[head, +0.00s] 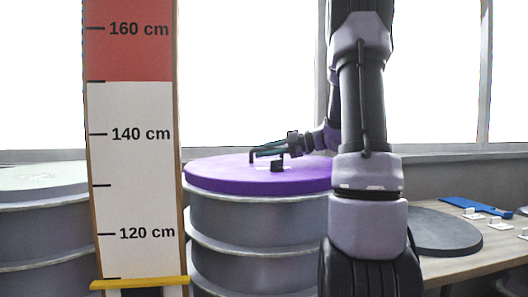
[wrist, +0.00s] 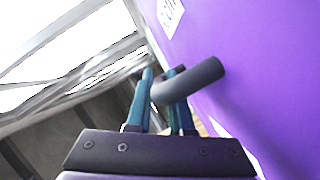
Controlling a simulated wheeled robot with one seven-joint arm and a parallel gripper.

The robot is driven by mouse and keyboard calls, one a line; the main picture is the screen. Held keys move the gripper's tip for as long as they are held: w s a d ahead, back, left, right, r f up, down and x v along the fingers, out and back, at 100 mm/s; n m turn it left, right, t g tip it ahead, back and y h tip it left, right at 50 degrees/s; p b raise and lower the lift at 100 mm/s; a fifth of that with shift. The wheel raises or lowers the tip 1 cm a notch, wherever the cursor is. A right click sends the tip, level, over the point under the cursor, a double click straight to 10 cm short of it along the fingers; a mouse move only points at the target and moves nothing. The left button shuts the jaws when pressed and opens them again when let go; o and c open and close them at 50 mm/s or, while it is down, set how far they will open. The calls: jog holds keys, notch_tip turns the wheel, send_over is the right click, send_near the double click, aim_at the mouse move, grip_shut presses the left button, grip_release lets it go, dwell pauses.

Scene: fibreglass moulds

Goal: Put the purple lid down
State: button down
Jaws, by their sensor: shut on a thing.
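The purple lid (head: 225,180) lies flat across the top of a grey ribbed drum (head: 255,215) in the head view. I cannot tell whether it rests on the rim or is just above it. My gripper (head: 258,152) is over the lid and shut on its dark handle. In the wrist view, the teal fingers of my gripper (wrist: 160,95) close around the dark handle (wrist: 195,78), and the lid's purple face (wrist: 270,70) fills the right side. My arm hides the lid's right edge in the head view.
A height board (head: 130,150) with centimetre marks stands in front, left of the drum. Another drum with a pale lid (head: 40,177) is at far left. A wooden table (head: 480,255) at right bears a dark round disc (head: 440,232), a blue strip (head: 475,208) and small white pieces.

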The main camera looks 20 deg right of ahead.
jog(key=c, duration=0.8)
grip_release()
jog(key=shift+d, duration=0.1)
jog(key=v, duration=1.2)
